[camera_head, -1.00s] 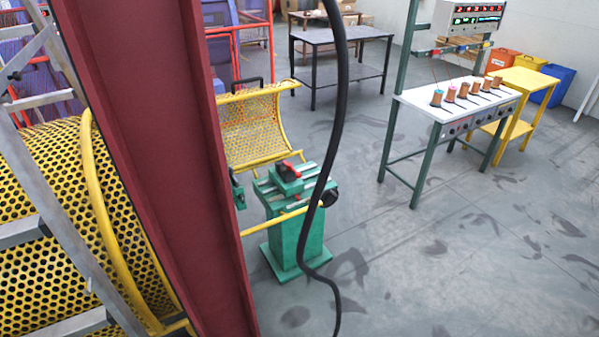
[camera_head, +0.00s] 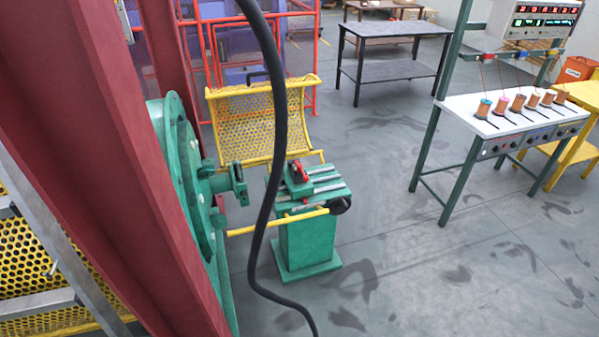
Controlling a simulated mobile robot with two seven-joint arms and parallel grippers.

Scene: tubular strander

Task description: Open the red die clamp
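The red die clamp (camera_head: 298,172) sits on top of a green machine stand (camera_head: 307,242) near the middle of the head view. It is small here, and I cannot tell whether it is open or shut. A yellow bar (camera_head: 277,222) with a black end knob (camera_head: 340,205) runs across the front of the stand. A black cable hangs close to the camera and crosses the view left of the stand. Neither of my grippers shows in the view.
A dark red beam (camera_head: 110,170) fills the left, with a green wheel (camera_head: 178,170) behind it. A yellow perforated guard (camera_head: 262,120) stands behind the stand. A white bench (camera_head: 520,125) with several spools is at the right. Grey floor (camera_head: 420,270) is clear at front right.

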